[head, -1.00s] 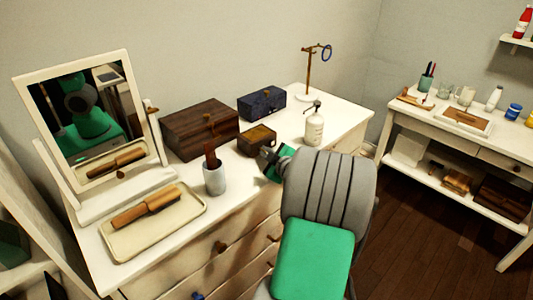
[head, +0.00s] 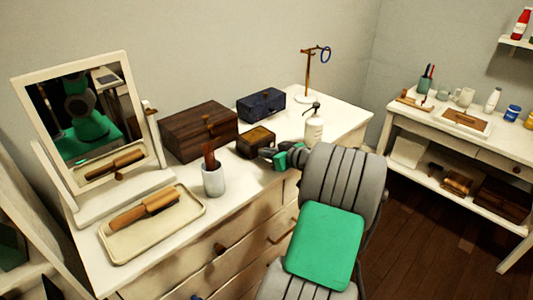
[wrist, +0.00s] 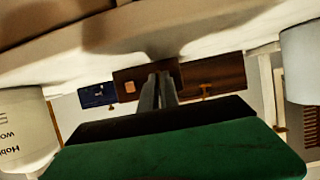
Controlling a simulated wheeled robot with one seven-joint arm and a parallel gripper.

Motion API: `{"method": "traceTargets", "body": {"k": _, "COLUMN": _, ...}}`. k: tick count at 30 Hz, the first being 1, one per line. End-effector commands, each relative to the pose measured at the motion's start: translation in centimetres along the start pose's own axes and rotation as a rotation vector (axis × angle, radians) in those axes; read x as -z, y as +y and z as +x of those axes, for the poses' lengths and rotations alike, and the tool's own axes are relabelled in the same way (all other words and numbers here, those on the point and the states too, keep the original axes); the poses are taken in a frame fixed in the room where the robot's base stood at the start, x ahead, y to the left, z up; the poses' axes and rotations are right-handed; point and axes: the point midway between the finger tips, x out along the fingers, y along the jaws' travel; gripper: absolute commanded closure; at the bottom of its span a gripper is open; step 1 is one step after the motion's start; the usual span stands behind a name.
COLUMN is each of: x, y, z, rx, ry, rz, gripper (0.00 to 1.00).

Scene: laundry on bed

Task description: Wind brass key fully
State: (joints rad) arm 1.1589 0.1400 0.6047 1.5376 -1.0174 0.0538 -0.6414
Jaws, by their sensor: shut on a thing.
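A small dark wooden box (head: 256,141) with a brass-coloured top panel sits on the white dresser, in front of the larger wooden chest. My gripper (head: 266,152) is at the box's front right side. In the wrist view, which is upside down, my gripper's fingers (wrist: 161,82) are close together and end against dark brown wood. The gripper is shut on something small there. I cannot make out the brass key, as the fingers and wrist hide that spot.
A pump bottle (head: 314,129) stands close right of my gripper, and a grey cup (head: 213,179) with a brush stands to the left. The dark chest (head: 199,131) and blue box (head: 261,103) stand behind. A tray (head: 190,219) with a brush lies front left.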

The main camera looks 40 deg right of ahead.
Motion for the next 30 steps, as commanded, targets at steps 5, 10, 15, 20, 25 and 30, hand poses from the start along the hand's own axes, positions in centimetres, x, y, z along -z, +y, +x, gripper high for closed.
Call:
{"method": "traceTargets", "body": {"k": 5, "x": 0.05, "y": 0.26, "z": -0.05, "rx": 0.063, "ry": -0.001, "rz": 0.156, "gripper": 1.0}}
{"method": "traceTargets", "body": {"k": 10, "x": 0.05, "y": 0.4, "z": -0.07, "rx": 0.124, "ry": -0.001, "rz": 0.304, "gripper": 1.0}}
{"method": "traceTargets", "body": {"k": 15, "x": 0.02, "y": 0.48, "z": -0.02, "rx": 0.181, "ry": 0.0, "rz": 0.44, "gripper": 1.0}}
{"method": "traceTargets", "body": {"k": 20, "x": -0.06, "y": 0.55, "z": 0.0, "rx": 0.225, "ry": 0.0, "rz": 0.546, "gripper": 1.0}}
{"method": "traceTargets", "body": {"k": 25, "x": -0.13, "y": 0.62, "z": 0.03, "rx": 0.257, "ry": 0.0, "rz": 0.625, "gripper": 1.0}}
{"method": "traceTargets", "body": {"k": 30, "x": -0.18, "y": 0.61, "z": 0.05, "rx": 0.277, "ry": 0.001, "rz": 0.672, "gripper": 1.0}}
